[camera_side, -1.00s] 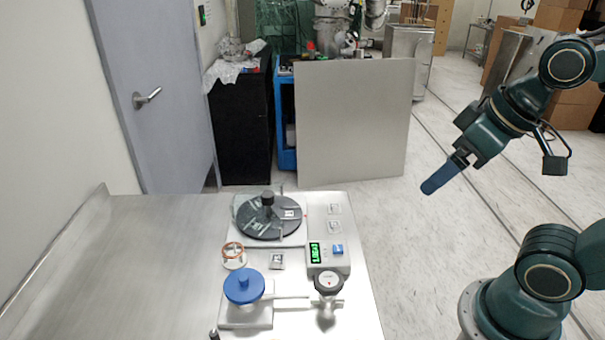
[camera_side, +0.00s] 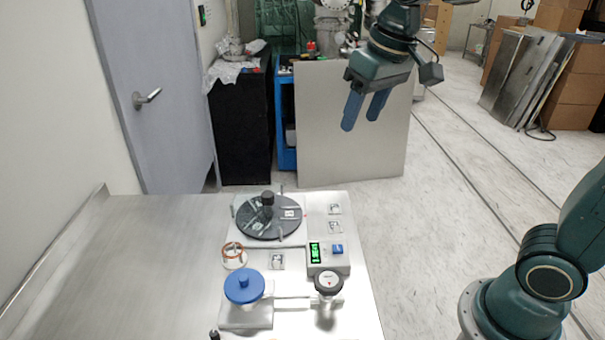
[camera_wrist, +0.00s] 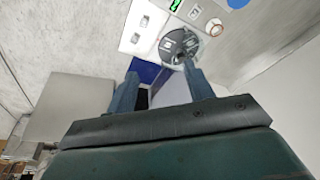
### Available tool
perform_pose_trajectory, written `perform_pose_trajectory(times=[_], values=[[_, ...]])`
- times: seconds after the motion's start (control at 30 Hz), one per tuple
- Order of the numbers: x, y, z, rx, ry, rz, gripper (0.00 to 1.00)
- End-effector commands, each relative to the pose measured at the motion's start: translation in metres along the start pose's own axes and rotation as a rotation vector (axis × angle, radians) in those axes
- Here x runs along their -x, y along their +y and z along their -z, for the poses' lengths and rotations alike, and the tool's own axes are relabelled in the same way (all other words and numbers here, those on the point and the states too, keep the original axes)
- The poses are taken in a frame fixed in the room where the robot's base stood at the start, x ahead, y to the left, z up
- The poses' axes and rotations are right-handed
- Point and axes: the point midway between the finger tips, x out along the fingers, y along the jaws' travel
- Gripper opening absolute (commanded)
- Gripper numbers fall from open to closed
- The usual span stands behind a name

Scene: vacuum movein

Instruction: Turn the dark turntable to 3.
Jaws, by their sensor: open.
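The dark turntable (camera_side: 254,229) is a round grey disc with a black upright knob (camera_side: 267,199) and several small pegs and labels. It sits on a white base plate (camera_side: 297,239) at the back of the metal table. The numbers on it are too small to read. It also shows in the wrist view (camera_wrist: 172,50), at the top beyond my fingers. My gripper (camera_side: 364,108) is open and empty, its two blue fingers pointing down, high above and to the right of the turntable. The fingers also show in the wrist view (camera_wrist: 160,90), well apart.
In front of the turntable stand a copper-ringed part (camera_side: 234,256), a box with a green display and blue button (camera_side: 328,257), a blue-topped knob (camera_side: 244,285) and a round gauge (camera_side: 328,283). The table's left side (camera_side: 130,270) is clear. A grey panel (camera_side: 352,140) stands behind.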

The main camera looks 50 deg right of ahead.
Motion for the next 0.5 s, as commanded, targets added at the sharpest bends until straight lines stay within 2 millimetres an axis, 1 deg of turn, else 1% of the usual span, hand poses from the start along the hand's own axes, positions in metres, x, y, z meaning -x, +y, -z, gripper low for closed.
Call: perform_pose_trajectory(times=[0.03,0.1,0.27,0.5], values=[[-0.005,-0.003,0.012,-0.004,-0.018,-0.001,0.52],[-0.011,-0.006,0.026,-0.012,-0.036,-0.003,0.52],[-0.027,-0.015,0.057,-0.029,-0.079,-0.008,0.52],[-0.060,-0.029,0.098,-0.055,-0.144,-0.018,0.52]])
